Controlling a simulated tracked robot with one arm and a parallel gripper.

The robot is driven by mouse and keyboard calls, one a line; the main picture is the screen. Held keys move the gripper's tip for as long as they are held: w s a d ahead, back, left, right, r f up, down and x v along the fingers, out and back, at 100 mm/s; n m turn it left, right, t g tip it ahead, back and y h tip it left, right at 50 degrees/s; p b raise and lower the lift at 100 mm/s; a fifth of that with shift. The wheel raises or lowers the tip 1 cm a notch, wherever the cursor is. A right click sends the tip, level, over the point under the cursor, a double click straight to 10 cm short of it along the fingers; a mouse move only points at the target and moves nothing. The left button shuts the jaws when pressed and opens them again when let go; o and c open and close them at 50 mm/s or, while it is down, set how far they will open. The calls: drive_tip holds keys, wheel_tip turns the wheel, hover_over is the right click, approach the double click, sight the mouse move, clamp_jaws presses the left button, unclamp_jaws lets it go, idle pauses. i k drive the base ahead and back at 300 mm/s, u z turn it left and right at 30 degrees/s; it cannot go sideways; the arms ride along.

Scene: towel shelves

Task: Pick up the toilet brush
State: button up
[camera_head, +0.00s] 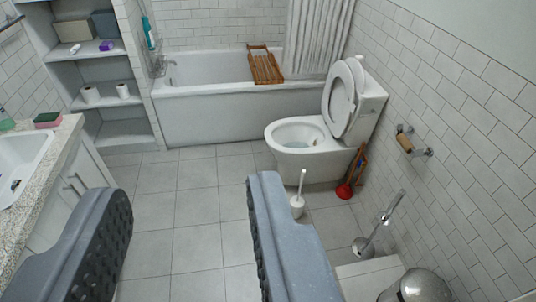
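A white toilet brush (302,182) stands upright in a small white holder (297,207) on the floor in front of the toilet. Its bristles are hidden in the holder. My gripper (190,190) is open, with two thick grey fingers spread wide and only floor tiles showing between them. The right finger's tip appears just left of the brush holder in the picture. The gripper is apart from the brush, nearer the camera.
The toilet (297,150) has its lid up. A red plunger (344,190) and a slanted metal stand (380,228) are by the right wall. A metal bin (415,288) is at lower right. A sink counter (50,160) is at left. The middle floor is clear.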

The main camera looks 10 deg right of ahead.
sight(296, 201)
drive_tip(key=i, duration=1.25)
drive_tip(key=z, duration=0.35)
drive_tip(key=i, duration=1.75)
drive_tip(key=z, duration=0.3)
